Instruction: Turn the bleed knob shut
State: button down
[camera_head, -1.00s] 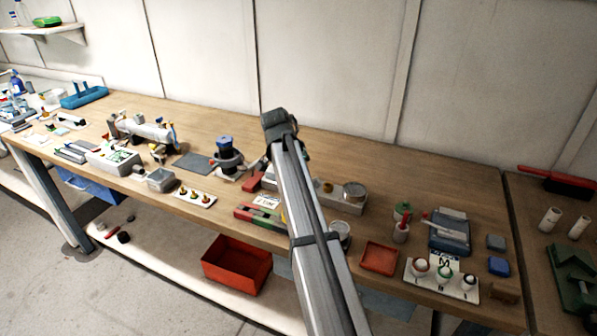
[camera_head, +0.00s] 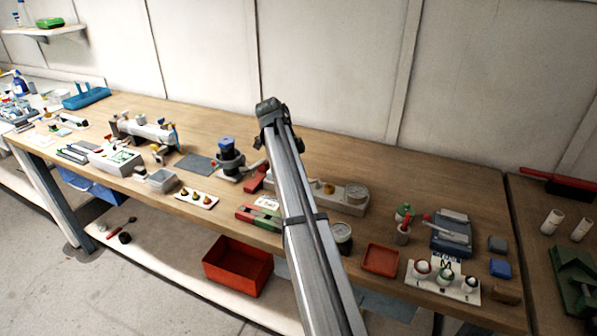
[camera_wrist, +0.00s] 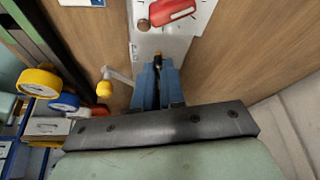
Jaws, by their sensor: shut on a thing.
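In the wrist view my gripper (camera_wrist: 158,82) has its two blue fingers close together around a small piece with a dark and yellow tip (camera_wrist: 157,58), which I take to be the bleed knob. The fingers hide most of it, so its turn angle cannot be told. It stands over a pale metal plate (camera_wrist: 143,42). A red handle (camera_wrist: 171,12) lies on the plate beyond the fingertips. In the head view my arm hides the fingertips and the held piece.
In the head view a blue-capped cylinder (camera_head: 227,153) stands left of my arm. Bare wood lies behind.

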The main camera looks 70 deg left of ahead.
jog(key=shift+a+m+g+h, duration=0.15)
jog(key=shift+m+g+h, duration=0.25)
jog(key=shift+m, duration=1.2)
jog(key=c, duration=1.5)
grip_release()
